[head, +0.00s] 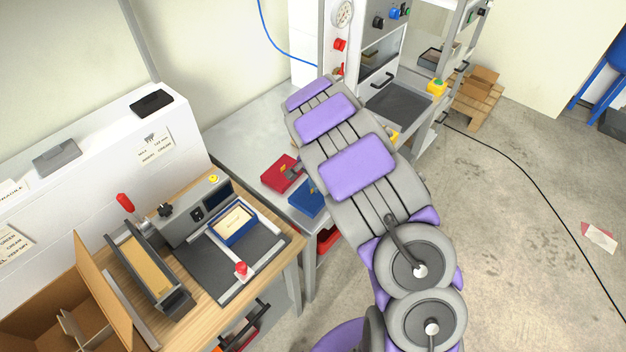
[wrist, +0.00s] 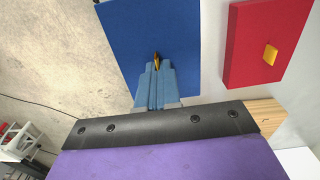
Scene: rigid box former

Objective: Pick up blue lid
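The blue lid (wrist: 118,45) is a flat blue panel in front of my gripper in the wrist view; the fingers hide its lower middle. A small yellow tab on it shows between the fingertips. My gripper (wrist: 156,68) has its two blue-grey fingers close together, closed on that tab. In the head view the blue lid (head: 305,198) is near the front edge of the grey table, partly hidden by my arm. I cannot tell whether it touches the table.
A red lid (head: 280,173) with a yellow tab lies on the grey table (head: 238,137), beside the blue lid. A wooden bench (head: 207,297) at left holds a box-forming device and a blue-rimmed box (head: 233,224). A shelf unit stands behind. The concrete floor at right is largely clear.

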